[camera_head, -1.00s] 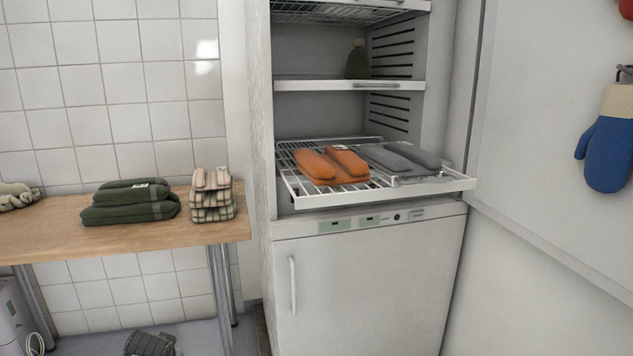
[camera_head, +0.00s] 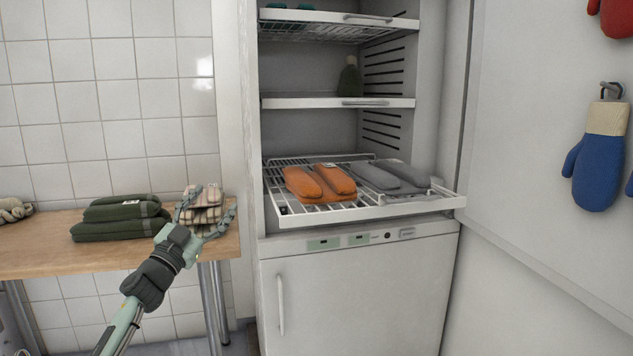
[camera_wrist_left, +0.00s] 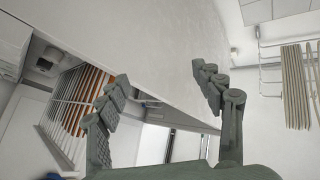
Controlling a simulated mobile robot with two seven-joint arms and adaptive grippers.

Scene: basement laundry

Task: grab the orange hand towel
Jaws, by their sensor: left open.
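The orange hand towel (camera_head: 320,184) lies folded on a pulled-out white wire shelf (camera_head: 360,212) of the tall drying cabinet, at the shelf's left half. A grey folded towel (camera_head: 390,177) lies just right of it. My left gripper (camera_head: 207,212) is open and well to the left of the orange towel, in front of the side table, with nothing between its fingers. In the left wrist view the open fingers (camera_wrist_left: 163,76) show, and orange (camera_wrist_left: 85,100) shows through the wire bars at the left. My right gripper is out of view.
A plaid folded stack (camera_head: 203,208) and green towels (camera_head: 122,219) lie on the wooden table (camera_head: 60,250). The cabinet's side wall (camera_head: 246,130) stands between table and shelf. The open door (camera_head: 530,170) is at right, with a blue mitt (camera_head: 597,160).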

